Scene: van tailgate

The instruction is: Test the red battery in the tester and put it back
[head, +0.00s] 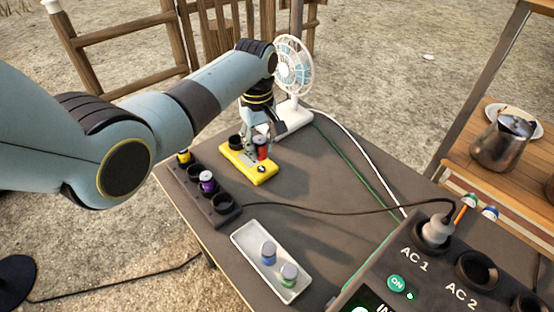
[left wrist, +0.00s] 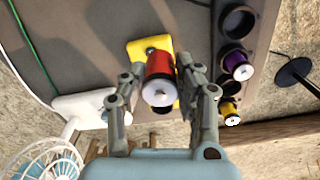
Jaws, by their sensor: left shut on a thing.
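My left gripper (head: 262,138) is shut on the red battery (head: 261,150), with a finger on each side of it. In the left wrist view the red battery (left wrist: 160,78) stands between the fingers (left wrist: 162,88), its pale end toward the camera. The yellow tester (head: 236,160) lies on the table below, with a black socket (head: 235,142) and a small round dial or button (head: 262,169). The tester (left wrist: 138,48) is partly hidden behind the battery in the wrist view. I cannot tell whether the battery touches the tester. My right gripper is not in view.
A black rack (head: 224,213) holds a yellow battery (head: 184,156) and a purple battery (head: 207,182), with empty sockets. A white tray (head: 245,238) holds a blue and a green battery. A fan (head: 293,70) stands behind; a power station (head: 425,275) stands front right. A cable crosses the table.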

